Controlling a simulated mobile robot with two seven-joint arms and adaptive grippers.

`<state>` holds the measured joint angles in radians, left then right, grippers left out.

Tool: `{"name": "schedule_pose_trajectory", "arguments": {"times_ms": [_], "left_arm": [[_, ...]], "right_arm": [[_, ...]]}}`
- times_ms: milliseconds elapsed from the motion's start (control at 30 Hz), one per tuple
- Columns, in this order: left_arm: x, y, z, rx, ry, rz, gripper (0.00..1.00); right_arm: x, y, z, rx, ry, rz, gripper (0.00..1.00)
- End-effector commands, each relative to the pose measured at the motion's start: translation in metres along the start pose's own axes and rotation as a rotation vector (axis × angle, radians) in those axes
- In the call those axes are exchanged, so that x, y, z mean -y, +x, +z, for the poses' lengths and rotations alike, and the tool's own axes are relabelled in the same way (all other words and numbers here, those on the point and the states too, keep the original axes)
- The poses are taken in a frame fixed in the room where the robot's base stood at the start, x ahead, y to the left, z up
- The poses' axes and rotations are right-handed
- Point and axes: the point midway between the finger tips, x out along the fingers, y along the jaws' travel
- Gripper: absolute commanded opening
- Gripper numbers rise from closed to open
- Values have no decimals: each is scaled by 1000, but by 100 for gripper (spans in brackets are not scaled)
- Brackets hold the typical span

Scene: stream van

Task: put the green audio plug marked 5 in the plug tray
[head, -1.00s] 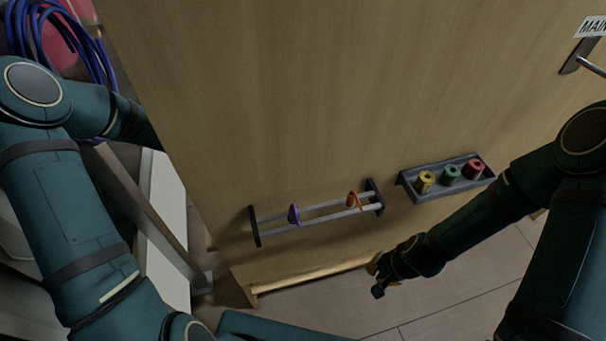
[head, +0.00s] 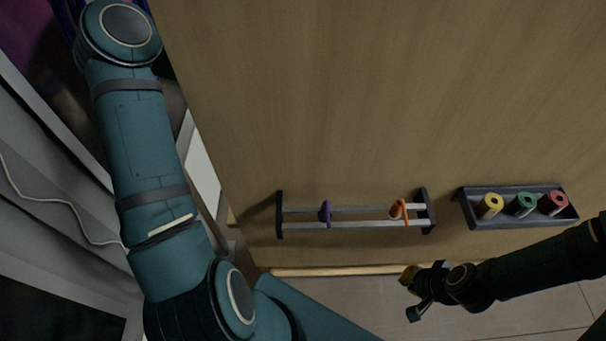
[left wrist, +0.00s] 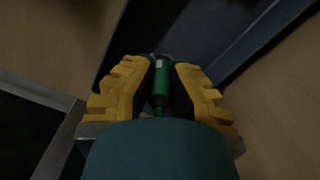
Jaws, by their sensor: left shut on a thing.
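A green audio plug (left wrist: 161,84) shows in the left wrist view, with a small pale mark near its top that is too small to read. My left gripper (left wrist: 160,78) is shut on it, with the plug lengthwise between its yellow fingers. A long dark tray-like thing with a raised edge (left wrist: 262,42) lies behind the plug; I cannot tell whether they touch. The left gripper and plug are hidden in the head view. My right gripper (head: 411,294) is empty, its fingers apart, below the wall rack.
On the wooden panel, a rail rack (head: 360,224) holds a purple piece (head: 326,213) and an orange piece (head: 399,209). A dark holder (head: 470,212) beside it carries yellow (head: 490,207), green (head: 521,205) and red (head: 553,204) cylinders. Bare floor (head: 345,305) lies below.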

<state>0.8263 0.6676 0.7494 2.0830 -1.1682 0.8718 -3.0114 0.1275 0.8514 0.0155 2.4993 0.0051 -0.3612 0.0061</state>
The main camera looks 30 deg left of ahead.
Motion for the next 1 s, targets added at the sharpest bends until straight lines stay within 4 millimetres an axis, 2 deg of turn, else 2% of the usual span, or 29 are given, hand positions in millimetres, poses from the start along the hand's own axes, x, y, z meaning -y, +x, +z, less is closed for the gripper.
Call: {"name": "schedule_pose_trajectory", "arguments": {"times_ms": [167,400,767,800,833,867,1000], "left_arm": [[0,11,0,0,-1,1,0],[0,41,0,-1,-1,-1,0],[0,44,0,0,-2,1,0],[0,44,0,0,-2,1,24],[0,44,0,0,-2,1,35],[0,44,0,0,-2,1,38],[0,44,0,0,-2,1,38]], "right_arm": [[-2,7,3,6,-2,-1,0],[-8,20,9,18,-5,-2,0],[-7,20,10,20,-6,-2,0],[-7,19,10,20,-6,-2,0],[-7,19,10,20,-6,-2,0],[-7,19,10,20,-6,-2,0],[-7,19,10,20,-6,-2,0]]}}
